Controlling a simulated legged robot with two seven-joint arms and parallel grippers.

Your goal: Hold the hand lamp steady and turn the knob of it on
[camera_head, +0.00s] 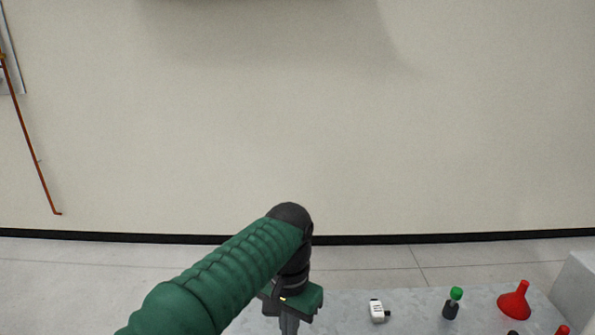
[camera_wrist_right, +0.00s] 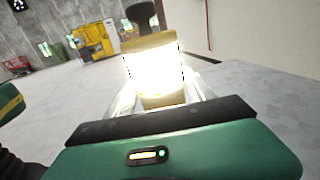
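The hand lamp (camera_wrist_right: 155,72) glows bright white in the right wrist view, with a tan rim and a dark handle on top. My right gripper (camera_wrist_right: 160,102) has pale fingers along both sides of the lamp's lower part and seems shut on it; glare blurs the contact. The knob cannot be made out. In the head view my left gripper (camera_head: 289,324) points down at the bottom edge, its fingertips cut off. The lamp and my right gripper are outside the head view.
The grey table (camera_head: 410,302) carries a small white item (camera_head: 377,311), a green-capped bottle (camera_head: 452,303) and a red funnel (camera_head: 515,301). A copper tube (camera_head: 34,150) runs down the wall at far left. The right wrist view shows a yellow cabinet (camera_wrist_right: 97,40) far behind.

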